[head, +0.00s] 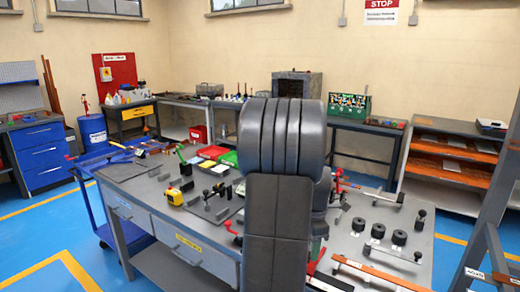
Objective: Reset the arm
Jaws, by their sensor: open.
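My arm (279,200), dark grey and padded, rises in the middle of the head view and covers the centre of the grey workbench (145,187). My gripper does not show; it is outside the picture or hidden behind the arm. Whether it touches or holds anything cannot be seen. On the bench left of the arm are a yellow tape measure (175,197) and small dark tools on a plate. Right of the arm are several black round pieces (378,230) and a red-ended clamp (375,192).
Red and green trays (212,152) sit at the bench's back. A blue cart (92,180) stands at its left. A dark ladder-like frame (490,225) rises at the right. Open blue floor (35,235) lies at front left. Side tables and an orange-shelved rack (450,165) line the walls.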

